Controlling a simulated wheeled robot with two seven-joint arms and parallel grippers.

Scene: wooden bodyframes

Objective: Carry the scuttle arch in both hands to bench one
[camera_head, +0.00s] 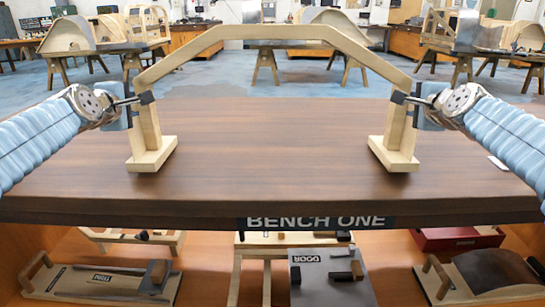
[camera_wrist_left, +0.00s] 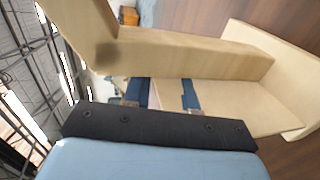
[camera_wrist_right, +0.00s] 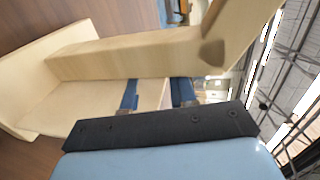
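The scuttle arch (camera_head: 275,33) is a pale wooden frame with two uprights, each on a flat foot. It stands upright over the dark brown top of bench one (camera_head: 270,175), feet on or just above the surface; I cannot tell which. My left gripper (camera_head: 141,99) is shut on the left upright (camera_wrist_left: 180,55), below the bend. My right gripper (camera_head: 403,98) is shut on the right upright (camera_wrist_right: 130,55) at a matching height. In each wrist view the blue fingers show on either side of a wooden strip, partly hidden by the upright.
A shelf under the bench holds a grey block marked DOOR (camera_head: 330,285), a wooden board with a handle (camera_head: 100,283), and a dark curved piece (camera_head: 495,270). Trestle tables with wooden frames stand behind. The bench top between the feet is clear.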

